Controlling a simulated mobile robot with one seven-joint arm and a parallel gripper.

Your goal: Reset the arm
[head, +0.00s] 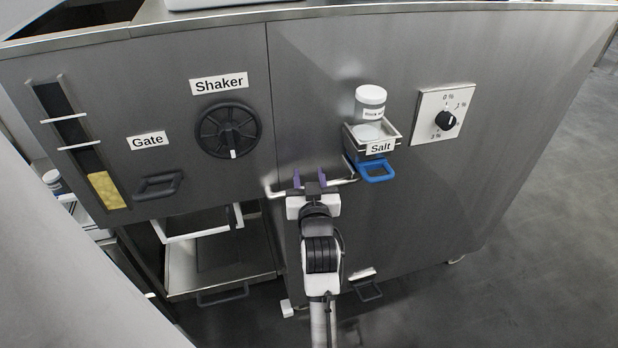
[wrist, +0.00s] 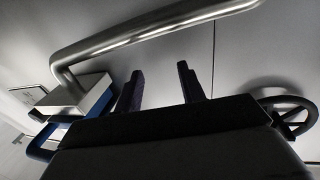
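My gripper (head: 310,177) is in front of the grey metal cabinet front. Its two dark purple fingers stand apart with nothing visible between them. They also show apart in the wrist view (wrist: 162,80). A bent metal bar handle (head: 344,182) runs across the cabinet at the fingers in the head view. In the wrist view the bar handle (wrist: 150,35) passes just beyond the fingertips. I cannot tell whether the fingers touch it. My arm reaches up from the bottom of the head view.
Right of my gripper is the Salt tray (head: 393,137) with a white jar (head: 370,100) and a blue handle (head: 376,172). A dial (head: 446,120) is further right. The Shaker knob (head: 228,130) and Gate handle (head: 158,186) are left. An open shelf (head: 220,265) lies lower left.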

